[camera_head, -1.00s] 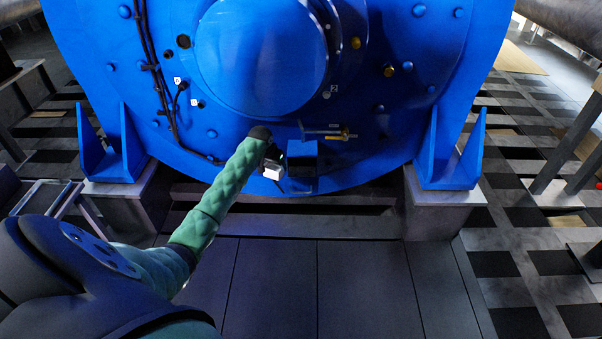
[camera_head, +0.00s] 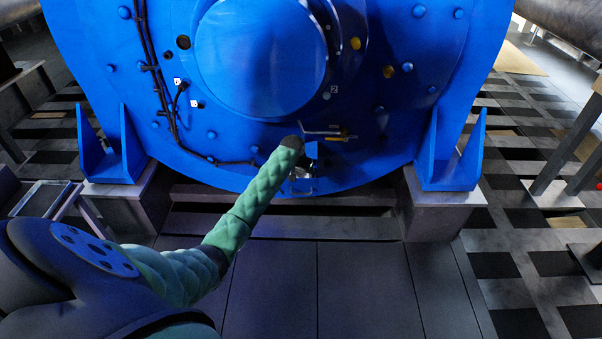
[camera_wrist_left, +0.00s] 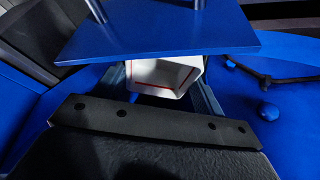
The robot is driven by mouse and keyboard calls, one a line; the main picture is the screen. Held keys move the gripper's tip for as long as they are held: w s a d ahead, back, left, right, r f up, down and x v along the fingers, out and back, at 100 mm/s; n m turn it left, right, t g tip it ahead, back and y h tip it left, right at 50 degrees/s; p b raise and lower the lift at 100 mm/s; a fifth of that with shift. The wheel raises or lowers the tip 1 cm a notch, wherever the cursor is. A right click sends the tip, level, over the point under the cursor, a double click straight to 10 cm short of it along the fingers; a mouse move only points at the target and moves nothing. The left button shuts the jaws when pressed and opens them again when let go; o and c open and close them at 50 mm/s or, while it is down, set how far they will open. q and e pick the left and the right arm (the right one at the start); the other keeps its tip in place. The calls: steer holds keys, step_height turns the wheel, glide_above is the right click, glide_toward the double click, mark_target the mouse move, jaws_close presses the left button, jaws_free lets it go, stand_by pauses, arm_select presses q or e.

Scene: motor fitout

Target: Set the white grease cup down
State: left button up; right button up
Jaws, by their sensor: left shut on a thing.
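The white grease cup (camera_wrist_left: 165,86) is between the fingers of my left gripper (camera_wrist_left: 162,75) in the left wrist view. It has a boxy shape with a thin red line on it. A flat blue plate (camera_wrist_left: 160,42) covers its upper part and the fingertips in that view. I cannot tell whether the cup touches the plate. In the head view my left gripper (camera_head: 307,168) is at the low front of the blue motor (camera_head: 260,120), over the small blue shelf (camera_head: 301,187). The cup cannot be made out clearly there. My right gripper is not in view.
Brass-tipped rods (camera_head: 325,134) stick out of the motor just above the gripper. A black cable (camera_head: 168,100) runs down the motor's left side. Blue feet (camera_head: 450,160) stand on grey blocks at both sides. The floor in front (camera_head: 330,290) is clear.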

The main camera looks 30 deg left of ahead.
arm_select(q)
steer(key=shift+f, duration=0.1)
steer(key=o, duration=1)
steer(key=shift+f, duration=0.1)
steer(key=p+v, duration=0.1)
steer(key=v, duration=1.1)
